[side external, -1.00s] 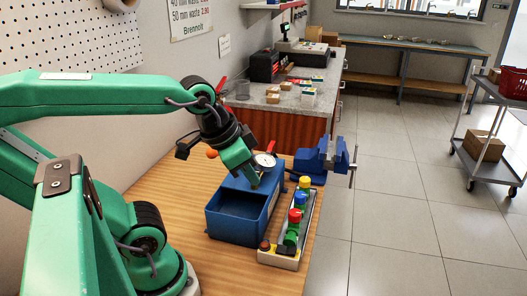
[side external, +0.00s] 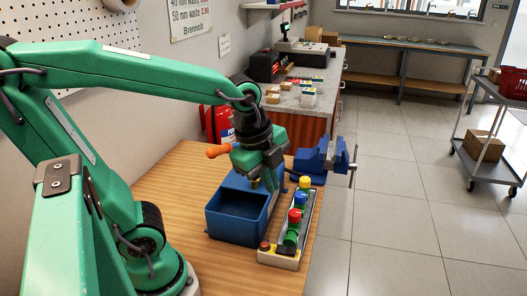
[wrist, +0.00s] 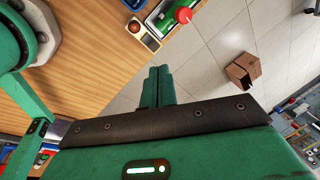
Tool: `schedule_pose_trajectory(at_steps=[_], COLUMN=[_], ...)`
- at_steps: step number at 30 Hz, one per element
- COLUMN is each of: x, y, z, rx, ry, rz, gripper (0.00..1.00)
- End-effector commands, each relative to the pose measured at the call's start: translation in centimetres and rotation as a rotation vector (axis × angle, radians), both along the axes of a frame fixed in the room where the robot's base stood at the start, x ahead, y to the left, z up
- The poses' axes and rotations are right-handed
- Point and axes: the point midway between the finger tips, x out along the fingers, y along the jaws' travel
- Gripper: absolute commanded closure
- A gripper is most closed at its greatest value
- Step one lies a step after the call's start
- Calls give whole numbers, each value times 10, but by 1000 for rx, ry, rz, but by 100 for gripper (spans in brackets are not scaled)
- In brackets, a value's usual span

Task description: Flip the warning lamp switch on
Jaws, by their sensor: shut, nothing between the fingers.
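My gripper (side external: 272,188) points down, apart from the box, beside the lamps and over the bin's far right side. In the wrist view its green fingers (wrist: 158,74) are together and empty.
The blue bin (side external: 233,228) stands left of the control box. A blue vise (side external: 322,160) is at the bench's far end. An orange handle (side external: 218,151) shows beside my wrist. The wooden bench (side external: 165,195) is clear at left.

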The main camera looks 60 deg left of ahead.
Motion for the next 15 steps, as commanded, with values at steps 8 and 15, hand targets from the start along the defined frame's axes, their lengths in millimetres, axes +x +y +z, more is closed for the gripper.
schedule_pose_trajectory(at_steps=[8,15], x=[11,19], y=[-7,-13], z=[-9,-17], rx=[79,135], ry=[49,88], rz=[-319,-596], gripper=[100,100])
